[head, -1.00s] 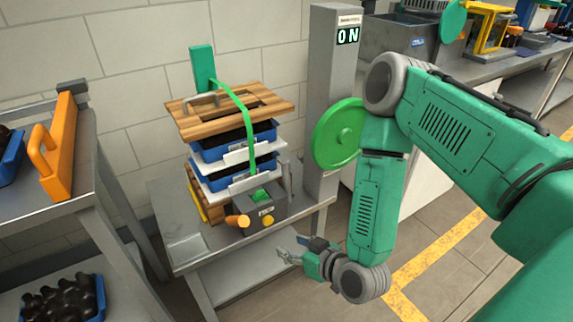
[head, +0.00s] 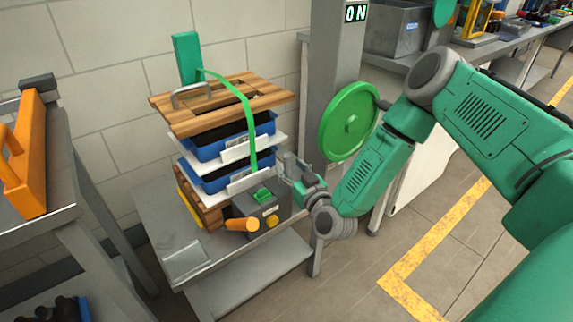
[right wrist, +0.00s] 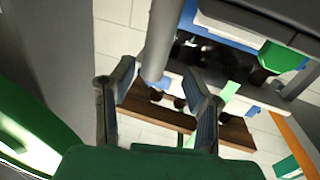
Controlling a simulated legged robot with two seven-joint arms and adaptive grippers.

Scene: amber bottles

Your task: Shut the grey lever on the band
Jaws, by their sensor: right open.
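A green band (head: 247,108) runs over a stack of blue trays and wooden boards and down to a grey tensioner box (head: 268,208) with a green button, an orange knob and a yellow knob. In the right wrist view, a grey round bar (right wrist: 162,38), which looks like the lever, comes down from the top between my fingers. My right gripper (head: 287,165) is at the box's right side; in the wrist view its open fingers (right wrist: 158,84) stand either side of the bar's end. I cannot tell whether they touch it. In the head view the gripper hides the lever.
The stack's wooden top board (head: 215,108) has a metal handle. The stack stands on a grey metal bench (head: 190,262). A green wheel (head: 349,122) on a grey post is close behind my right arm. A shelf with an orange part (head: 25,155) is at the left.

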